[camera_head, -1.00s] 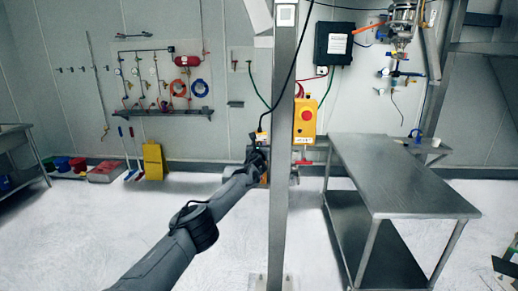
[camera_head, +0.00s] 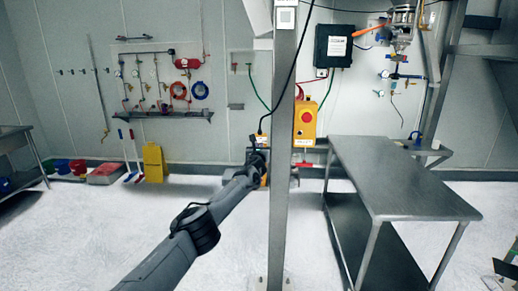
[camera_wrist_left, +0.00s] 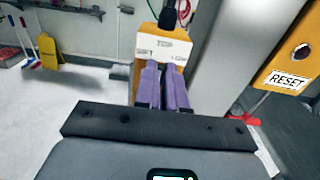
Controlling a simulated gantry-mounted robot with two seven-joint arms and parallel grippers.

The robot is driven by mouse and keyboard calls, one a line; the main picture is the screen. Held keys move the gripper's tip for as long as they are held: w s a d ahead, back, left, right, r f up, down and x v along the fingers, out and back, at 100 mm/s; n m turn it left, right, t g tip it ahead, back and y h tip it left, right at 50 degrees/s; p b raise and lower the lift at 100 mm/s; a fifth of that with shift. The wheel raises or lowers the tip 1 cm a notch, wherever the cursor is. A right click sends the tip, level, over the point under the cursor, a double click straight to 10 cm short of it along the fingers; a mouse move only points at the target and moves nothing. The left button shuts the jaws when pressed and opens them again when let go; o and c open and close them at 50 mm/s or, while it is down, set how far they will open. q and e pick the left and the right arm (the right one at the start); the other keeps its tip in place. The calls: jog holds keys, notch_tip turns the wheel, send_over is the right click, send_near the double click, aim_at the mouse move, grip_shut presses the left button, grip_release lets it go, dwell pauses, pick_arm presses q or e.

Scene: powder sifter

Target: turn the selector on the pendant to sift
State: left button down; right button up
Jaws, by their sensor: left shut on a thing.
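The pendant (camera_wrist_left: 151,37) is a yellow-orange box with a white label face, hanging on a black cable. In the left wrist view its label reads SIFT at left, a word at top that I cannot read surely, and LOW at right. My left gripper (camera_wrist_left: 165,66) has its two purple fingers close together against the lower part of that face, shut on the selector. The selector is hidden between the fingertips, so its pointing direction does not show. In the head view my left gripper (camera_head: 257,158) is small and dark and covers most of the pendant. My right gripper is not in view.
A steel post (camera_head: 283,150) stands just right of the pendant. A yellow box with a red button (camera_head: 306,117) is beyond it; the wrist view shows its RESET label (camera_wrist_left: 289,80). A steel table (camera_head: 405,180) stands at right.

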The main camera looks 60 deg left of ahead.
pick_arm(q)
jog(key=shift+n, duration=0.3)
jog(key=shift+s+a+f+n, duration=0.1)
jog(key=shift+s+n, duration=0.1)
jog(key=shift+n, duration=1.15)
jog(key=shift+s+a+f+n, duration=0.1)
jog(key=shift+s+f+n, duration=0.05)
jog(key=shift+n, duration=1.25)
jog(key=shift+s+a+f+n, duration=0.1)
jog(key=shift+s+n, duration=0.1)
jog(key=shift+n, duration=1.15)
jog(key=c, duration=1.2)
grip_release()
jog(key=shift+r, duration=0.1)
